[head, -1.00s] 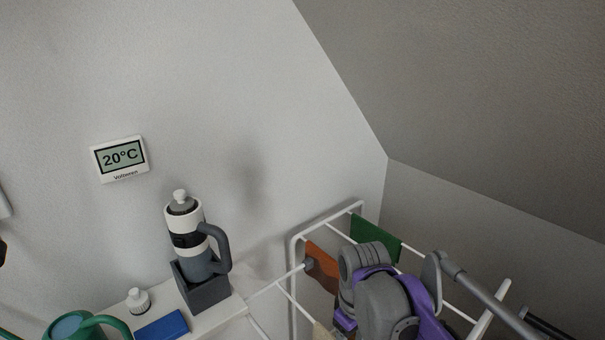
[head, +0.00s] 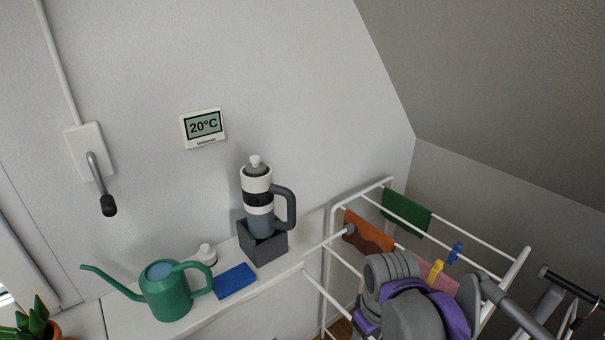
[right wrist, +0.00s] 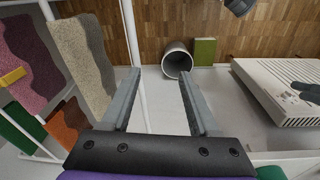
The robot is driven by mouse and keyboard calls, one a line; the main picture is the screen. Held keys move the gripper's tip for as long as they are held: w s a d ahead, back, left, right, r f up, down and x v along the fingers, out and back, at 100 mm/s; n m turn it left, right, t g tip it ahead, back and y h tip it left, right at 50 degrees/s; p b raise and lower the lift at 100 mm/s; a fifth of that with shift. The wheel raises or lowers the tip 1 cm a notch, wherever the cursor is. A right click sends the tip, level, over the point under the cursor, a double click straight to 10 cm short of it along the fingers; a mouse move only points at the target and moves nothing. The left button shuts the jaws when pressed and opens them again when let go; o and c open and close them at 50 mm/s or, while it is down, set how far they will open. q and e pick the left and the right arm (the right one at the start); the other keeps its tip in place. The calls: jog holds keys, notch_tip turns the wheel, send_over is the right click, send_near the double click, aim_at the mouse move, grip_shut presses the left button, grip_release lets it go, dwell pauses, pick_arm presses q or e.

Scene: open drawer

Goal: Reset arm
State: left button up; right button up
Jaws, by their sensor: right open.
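My right gripper (right wrist: 159,76) is open in the right wrist view, its two grey fingers apart with nothing between them. My left gripper is in neither current view.
A white shelf (head: 130,318) carries a green watering can (head: 168,295), a blue block (head: 235,282) and a bottle (head: 258,190) in a dark holder. Cloths hang on the rack. A white slotted unit (right wrist: 285,88) stands right in the wrist view.

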pick_arm(q)
notch_tip(320, 180, up, 7)
jog(key=w+p, duration=0.2)
jog(key=p, duration=0.3)
jog(key=shift+d+r+p, duration=0.15)
jog(key=shift+d+p, duration=0.05)
jog(key=shift+p, duration=0.15)
pick_arm(e)
jog(key=s+d+f+m+t, duration=0.1)
jog(key=s+d+m+t, duration=0.3)
jog(key=s, duration=0.6)
jog(key=shift+s+d+f+m, duration=0.25)
jog(key=shift+d+m, duration=0.3)
jog(key=shift+m, duration=0.45)
